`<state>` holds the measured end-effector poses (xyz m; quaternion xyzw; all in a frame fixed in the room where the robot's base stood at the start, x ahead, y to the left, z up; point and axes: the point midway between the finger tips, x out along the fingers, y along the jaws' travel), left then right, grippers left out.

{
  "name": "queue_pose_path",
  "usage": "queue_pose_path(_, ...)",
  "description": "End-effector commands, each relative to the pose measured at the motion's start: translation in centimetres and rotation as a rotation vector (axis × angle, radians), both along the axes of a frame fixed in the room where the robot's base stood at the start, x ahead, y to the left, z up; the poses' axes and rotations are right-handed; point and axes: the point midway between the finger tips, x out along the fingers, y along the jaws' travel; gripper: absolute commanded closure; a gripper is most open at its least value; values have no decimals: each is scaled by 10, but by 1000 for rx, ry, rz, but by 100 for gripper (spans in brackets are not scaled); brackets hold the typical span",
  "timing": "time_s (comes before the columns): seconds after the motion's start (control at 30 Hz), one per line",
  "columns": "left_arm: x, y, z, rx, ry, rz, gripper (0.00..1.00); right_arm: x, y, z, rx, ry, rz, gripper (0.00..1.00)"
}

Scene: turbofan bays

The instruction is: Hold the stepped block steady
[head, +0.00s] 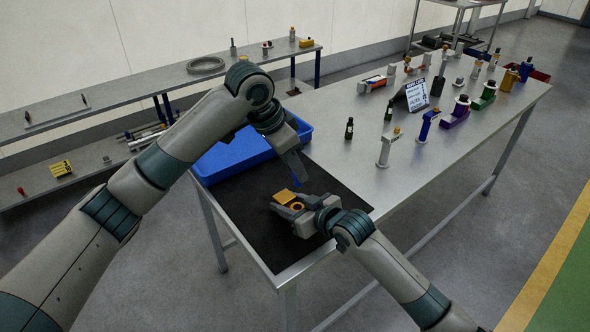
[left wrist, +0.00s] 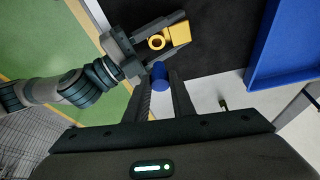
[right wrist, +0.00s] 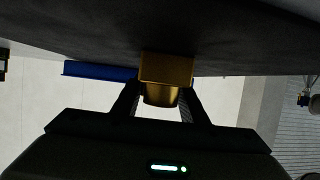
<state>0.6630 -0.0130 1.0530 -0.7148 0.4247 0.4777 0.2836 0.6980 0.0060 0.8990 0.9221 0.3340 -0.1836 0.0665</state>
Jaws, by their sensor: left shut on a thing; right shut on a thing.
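The gold stepped block (head: 284,196) is over the black mat (head: 247,219), with a flat plate and a round ringed step. My right gripper (head: 291,208) is shut on it. The block also shows between both fingers in the right wrist view (right wrist: 165,72) and from above in the left wrist view (left wrist: 178,33). I cannot tell whether it touches the mat. My left gripper (head: 296,178) is above the block, pointing down, shut on a small blue cylinder (left wrist: 160,75). The cylinder is near the block's ringed step; a gap seems to show between them.
A blue tray (head: 214,169) stands behind the mat. A dark bottle (head: 349,128), a white-grey fitting (head: 384,152), a blue fitting (head: 427,124) and a sign (head: 416,95) stand on the bench to the right. A long shelf (head: 130,95) runs along the wall.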

Motion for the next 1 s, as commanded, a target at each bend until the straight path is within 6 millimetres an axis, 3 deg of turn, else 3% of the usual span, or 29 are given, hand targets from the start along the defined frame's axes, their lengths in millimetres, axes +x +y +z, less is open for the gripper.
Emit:
queue_pose_path(0.2,0,0,0,0,0,0,100,0,0,0,0,0,0,94)
queue_pose_path(0.23,0,0,0,0,0,0,100,0,0,0,0,0,0,59)
queue_pose_path(0.3,0,0,0,0,0,0,100,0,0,0,0,0,0,42)
queue_pose_path(0.33,0,0,0,0,0,0,100,0,0,0,0,0,0,39)
queue_pose_path(0.77,0,0,0,0,0,0,100,-3,-3,2,0,0,0,39)
queue_pose_path(1.0,0,0,0,0,0,0,100,-20,-17,11,0,-2,-1,39)
